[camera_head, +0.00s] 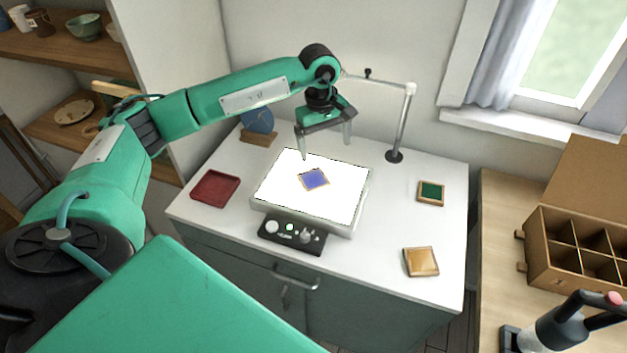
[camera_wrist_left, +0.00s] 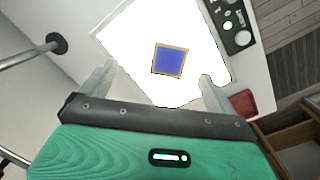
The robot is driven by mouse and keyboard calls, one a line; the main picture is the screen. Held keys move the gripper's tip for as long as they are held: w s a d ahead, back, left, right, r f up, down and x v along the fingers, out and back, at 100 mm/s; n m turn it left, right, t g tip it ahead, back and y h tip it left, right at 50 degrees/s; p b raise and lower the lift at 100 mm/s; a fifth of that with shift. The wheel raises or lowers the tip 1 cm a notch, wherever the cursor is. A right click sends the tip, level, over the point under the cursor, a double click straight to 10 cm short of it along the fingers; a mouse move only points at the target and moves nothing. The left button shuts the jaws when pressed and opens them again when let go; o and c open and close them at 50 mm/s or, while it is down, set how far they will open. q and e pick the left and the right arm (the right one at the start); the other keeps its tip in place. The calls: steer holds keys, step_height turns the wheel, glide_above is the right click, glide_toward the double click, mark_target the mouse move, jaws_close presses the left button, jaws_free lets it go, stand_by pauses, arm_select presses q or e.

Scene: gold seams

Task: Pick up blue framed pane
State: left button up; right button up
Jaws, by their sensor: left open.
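The blue framed pane (camera_head: 314,179) is a small square with a thin gold-brown frame. It lies flat on the bright white light panel (camera_head: 277,192) in the middle of the white table. My left gripper (camera_head: 326,157) is above the back part of the panel, behind the pane, with its fingers spread and nothing between them. In the left wrist view the pane (camera_wrist_left: 170,60) shows ahead of the gripper (camera_wrist_left: 155,85), between the lines of its two fingers and apart from them.
A control box (camera_head: 292,235) sits before the panel. A red tray (camera_head: 215,188) is at left, a green framed pane (camera_head: 431,192) and an amber framed pane (camera_head: 420,262) at right. A metal stand (camera_head: 407,120) rises behind. A compartmented box (camera_head: 580,246) stands on the wooden bench.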

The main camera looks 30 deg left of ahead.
arm_select(q)
steer(key=a+y, duration=0.1)
steer(key=a, duration=0.1)
steer(key=p, duration=0.2)
glide_above(313, 179)
steer(key=f, duration=0.6)
steer(key=shift+w+d+f, duration=0.1)
steer(key=shift+d+f, duration=0.1)
steer(key=shift+f, duration=1)
steer(key=f+p, duration=0.1)
steer(key=f, duration=0.1)
steer(key=f+p, duration=0.1)
steer(key=shift+a+f, duration=0.2)
steer(key=shift+f, duration=0.6)
arm_select(e)
steer(key=r, duration=0.1)
steer(key=s+r, duration=0.1)
steer(key=r, duration=0.1)
steer(key=shift+d+r, duration=0.2)
steer(key=shift+r, duration=0.05)
